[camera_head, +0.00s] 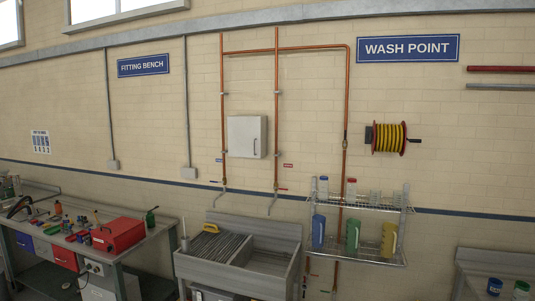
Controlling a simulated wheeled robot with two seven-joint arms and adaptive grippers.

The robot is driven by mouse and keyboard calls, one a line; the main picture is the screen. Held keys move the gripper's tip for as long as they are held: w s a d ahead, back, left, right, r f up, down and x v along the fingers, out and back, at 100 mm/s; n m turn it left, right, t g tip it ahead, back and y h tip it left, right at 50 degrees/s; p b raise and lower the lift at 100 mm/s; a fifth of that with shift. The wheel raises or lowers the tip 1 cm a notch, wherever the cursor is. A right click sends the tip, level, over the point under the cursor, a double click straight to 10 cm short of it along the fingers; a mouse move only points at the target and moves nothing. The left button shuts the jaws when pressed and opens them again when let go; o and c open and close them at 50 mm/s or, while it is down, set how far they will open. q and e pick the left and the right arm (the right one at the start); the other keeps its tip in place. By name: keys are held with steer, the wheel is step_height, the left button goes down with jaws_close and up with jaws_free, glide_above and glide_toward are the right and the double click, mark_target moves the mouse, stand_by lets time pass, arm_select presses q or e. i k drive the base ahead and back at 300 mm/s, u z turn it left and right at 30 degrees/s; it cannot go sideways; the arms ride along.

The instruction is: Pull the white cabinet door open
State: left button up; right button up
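A small white cabinet (245,137) hangs on the cream brick wall between two vertical copper pipes, a little left of the middle of the view. Its door looks closed, flush with the box. A dark vertical handle (255,146) sits on the lower right of the door. Neither of my grippers is in the head view, so nothing shows of where they are relative to the cabinet.
A metal sink (284,232) stands below the cabinet. A wire rack (366,205) with bottles is right of it. A workbench (168,224) bearing a red toolbox (118,235) stands at left. A hose reel (389,138) hangs at right.

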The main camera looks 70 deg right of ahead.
mark_target(244, 132)
steer(key=z, duration=2.95)
steer(key=i, duration=2.15)
steer(key=u, duration=1.7)
